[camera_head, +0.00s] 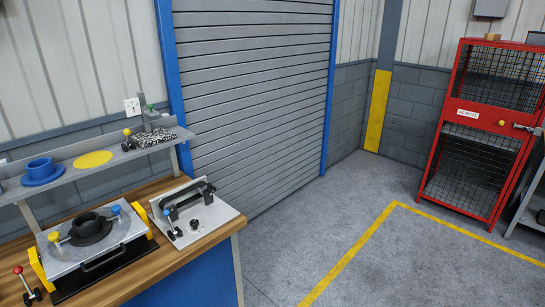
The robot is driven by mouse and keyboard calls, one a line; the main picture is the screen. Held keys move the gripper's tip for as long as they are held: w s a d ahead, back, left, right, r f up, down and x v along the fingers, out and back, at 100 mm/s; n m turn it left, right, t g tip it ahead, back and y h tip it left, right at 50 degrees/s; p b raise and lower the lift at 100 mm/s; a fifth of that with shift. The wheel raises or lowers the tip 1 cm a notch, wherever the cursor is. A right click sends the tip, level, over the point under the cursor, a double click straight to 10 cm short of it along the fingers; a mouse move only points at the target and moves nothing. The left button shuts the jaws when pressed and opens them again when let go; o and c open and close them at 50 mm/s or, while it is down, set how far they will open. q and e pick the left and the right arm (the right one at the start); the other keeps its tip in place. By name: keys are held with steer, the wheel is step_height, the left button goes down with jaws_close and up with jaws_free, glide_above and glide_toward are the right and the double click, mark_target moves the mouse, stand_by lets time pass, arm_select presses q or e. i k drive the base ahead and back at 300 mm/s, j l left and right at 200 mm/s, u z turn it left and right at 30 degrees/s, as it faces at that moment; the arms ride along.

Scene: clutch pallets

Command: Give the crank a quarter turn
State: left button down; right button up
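No part clearly shows as a crank. A white-grey plate fixture (222,218) lies tilted in the picture on the right end of the wooden workbench. It carries a black bar handle (188,199) and a small black knob (194,224). A red-balled lever (19,271) stands on a black base at the bench's left end. Neither of my grippers is in view, and nothing is seen touching these parts.
A pallet fixture (128,226) with a black ring (90,229) and yellow side clamps sits left on the workbench (165,265). A shelf (115,160) behind holds a blue flanged ring (41,171) and yellow disc (93,159). Floor right is clear before a red cage (468,160).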

mark_target(209, 186)
steer(key=i+u, duration=0.1)
steer(key=u, duration=0.55)
steer(key=i+l+u, duration=0.4)
steer(key=l, duration=0.25)
steer(key=i+l+u, duration=0.45)
steer(key=l, duration=0.3)
steer(key=l+u, duration=0.2)
steer(key=l, duration=0.2)
